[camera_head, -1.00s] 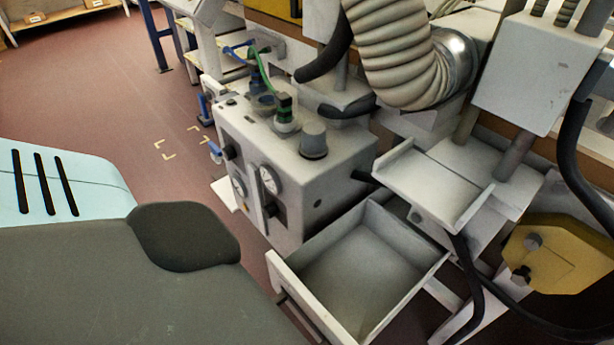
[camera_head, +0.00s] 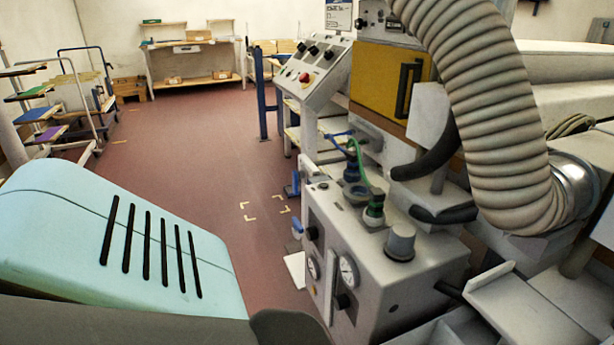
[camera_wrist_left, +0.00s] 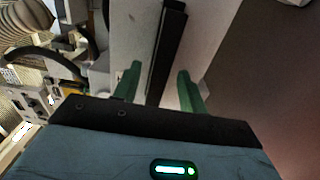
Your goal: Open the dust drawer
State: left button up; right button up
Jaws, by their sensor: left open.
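The dust drawer (camera_head: 462,328) shows only as a grey-white corner at the bottom edge of the head view; most of it is out of the picture. In the left wrist view, a long black bar handle (camera_wrist_left: 167,45) stands out from a pale panel (camera_wrist_left: 130,38), which looks like the drawer's front. My left gripper (camera_wrist_left: 157,82) is open, with one green finger on each side of the bar. I cannot tell whether the fingers touch it. The head view does not show this gripper, only part of my arm at lower left. My right gripper is in neither view.
A grey control box (camera_head: 385,270) with gauges and a knob stands beside the drawer. A ribbed hose (camera_head: 490,110) hangs at the right. A yellow panel (camera_head: 385,80) is behind. Open red-brown floor (camera_head: 190,150) lies to the left, with shelves (camera_head: 195,60) far back.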

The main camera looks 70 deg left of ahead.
pick_arm(q)
jog(key=s, duration=0.8)
jog(key=shift+a, duration=0.15)
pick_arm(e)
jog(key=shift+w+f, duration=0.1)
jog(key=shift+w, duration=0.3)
pick_arm(q)
jog(key=shift+w, duration=0.1)
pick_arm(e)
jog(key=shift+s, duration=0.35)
